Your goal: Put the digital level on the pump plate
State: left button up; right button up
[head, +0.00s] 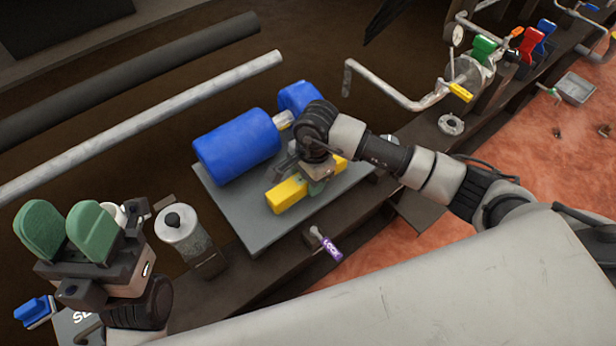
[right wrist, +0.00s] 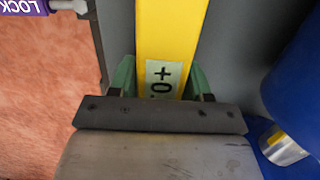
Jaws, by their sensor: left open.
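The yellow digital level (head: 288,196) is over the front part of the grey pump plate (head: 248,231), in front of the blue pump motor (head: 238,145). I cannot tell whether it rests on the plate or is just above it. My right gripper (head: 318,186) reaches down onto the level's middle. In the right wrist view the green fingers lie along both sides of the level (right wrist: 171,35), shut on it, with its small display showing between them. My left gripper (head: 68,232) is open and empty at the lower left, fingers pointing up.
A grey canister (head: 183,236) stands left of the plate. A purple lock tag (head: 329,247) hangs at the front beam. A bent pipe (head: 390,92) and valves with green, red and blue handles (head: 530,42) are at the upper right. A blue object (head: 33,311) is at the lower left.

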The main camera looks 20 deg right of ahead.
jog(key=o, duration=0.3)
jog(key=shift+r, duration=0.1)
